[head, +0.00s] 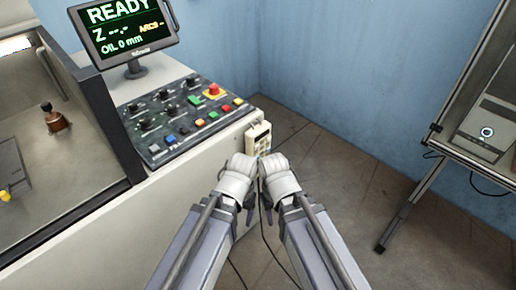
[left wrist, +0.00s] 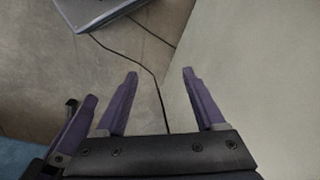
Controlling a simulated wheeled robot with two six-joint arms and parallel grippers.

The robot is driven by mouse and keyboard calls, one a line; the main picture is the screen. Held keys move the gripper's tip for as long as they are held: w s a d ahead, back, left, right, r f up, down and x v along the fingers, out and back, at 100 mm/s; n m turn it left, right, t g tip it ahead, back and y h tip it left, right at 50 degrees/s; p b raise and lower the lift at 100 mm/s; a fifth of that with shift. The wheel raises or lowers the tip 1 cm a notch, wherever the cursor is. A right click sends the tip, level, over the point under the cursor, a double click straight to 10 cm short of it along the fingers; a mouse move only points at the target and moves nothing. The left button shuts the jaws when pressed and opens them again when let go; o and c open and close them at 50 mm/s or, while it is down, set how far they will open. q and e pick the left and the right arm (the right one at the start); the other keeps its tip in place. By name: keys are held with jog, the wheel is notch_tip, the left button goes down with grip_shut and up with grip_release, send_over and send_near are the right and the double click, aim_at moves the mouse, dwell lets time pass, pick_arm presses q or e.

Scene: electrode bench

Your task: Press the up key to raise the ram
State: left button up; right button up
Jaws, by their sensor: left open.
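A cream hand pendant (head: 258,140) with small keys hangs on the end face of the console; its lower part is hidden behind my wrists. I cannot tell which key is the up key. My left gripper (left wrist: 159,73) is open and empty in the left wrist view, above floor and a dark cable. In the head view its hand is just below the pendant. My right gripper (head: 266,200) is close beside it; its fingers are mostly hidden by the arm. The ram cannot be made out.
The console's key panel (head: 175,118) has knobs, coloured buttons and a red emergency stop. A monitor (head: 125,32) reads READY, Z --.-, OIL 0 mm. An open tank (head: 62,190) is at left. A frame stand (head: 400,205) is at right, with clear floor between.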

pick_arm(q)
jog(key=shift+c, duration=0.3)
grip_shut()
dwell(1.3)
